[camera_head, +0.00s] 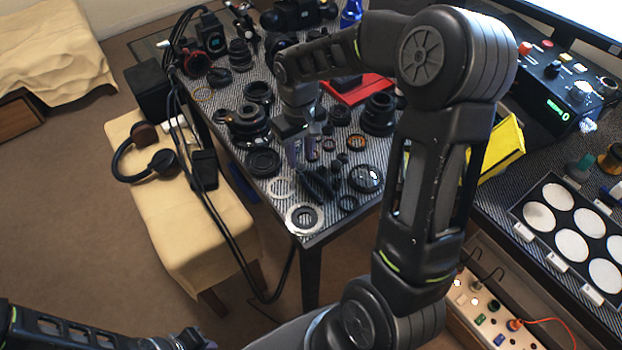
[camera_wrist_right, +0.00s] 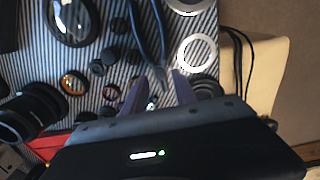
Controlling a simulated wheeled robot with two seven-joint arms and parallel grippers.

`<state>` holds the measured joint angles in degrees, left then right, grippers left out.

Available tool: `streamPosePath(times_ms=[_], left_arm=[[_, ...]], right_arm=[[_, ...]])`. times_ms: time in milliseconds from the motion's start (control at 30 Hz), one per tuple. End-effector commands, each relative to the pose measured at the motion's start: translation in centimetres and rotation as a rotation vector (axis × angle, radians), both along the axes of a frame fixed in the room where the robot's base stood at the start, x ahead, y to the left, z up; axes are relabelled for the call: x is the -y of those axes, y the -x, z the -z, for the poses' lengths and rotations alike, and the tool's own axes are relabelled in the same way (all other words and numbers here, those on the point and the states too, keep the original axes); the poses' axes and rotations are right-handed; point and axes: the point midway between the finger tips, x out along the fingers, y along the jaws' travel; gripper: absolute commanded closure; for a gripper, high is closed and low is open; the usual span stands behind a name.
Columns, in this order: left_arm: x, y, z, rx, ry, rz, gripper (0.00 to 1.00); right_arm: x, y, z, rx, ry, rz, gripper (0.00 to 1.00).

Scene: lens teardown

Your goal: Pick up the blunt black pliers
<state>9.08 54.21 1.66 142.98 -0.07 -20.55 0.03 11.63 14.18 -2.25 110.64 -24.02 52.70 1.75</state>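The blunt black pliers (camera_head: 318,186) lie on the striped table top, handles toward the near edge. In the right wrist view the dark pliers (camera_wrist_right: 158,72) show their handles spreading upward, with the jaw end between my fingers. My right gripper (camera_head: 302,152) points down over the jaw end of the pliers; its two purplish fingers are apart. In the wrist view the right gripper (camera_wrist_right: 158,90) is open, a finger on either side of the pliers, not visibly clamped. My left gripper (camera_head: 190,341) shows only partly at the bottom edge, away from the table; its fingers are unclear.
A pale ring (camera_head: 304,218) and a round glass lens (camera_head: 366,178) lie near the pliers. Lens barrels (camera_head: 248,125) and small rings crowd the table. A red tray (camera_head: 358,92) is behind. Headphones (camera_head: 146,155) lie on the padded bench (camera_head: 185,235) at left.

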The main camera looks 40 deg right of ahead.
Motion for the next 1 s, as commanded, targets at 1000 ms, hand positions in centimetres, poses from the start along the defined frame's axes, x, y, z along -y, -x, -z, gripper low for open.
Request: streamPosePath(times_ms=[1000], left_arm=[[0.0,0.0,-0.1,0.000,0.000,0.000,1.00]], right_arm=[[-0.1,0.1,3.1,-0.001,0.000,0.000,0.80]])
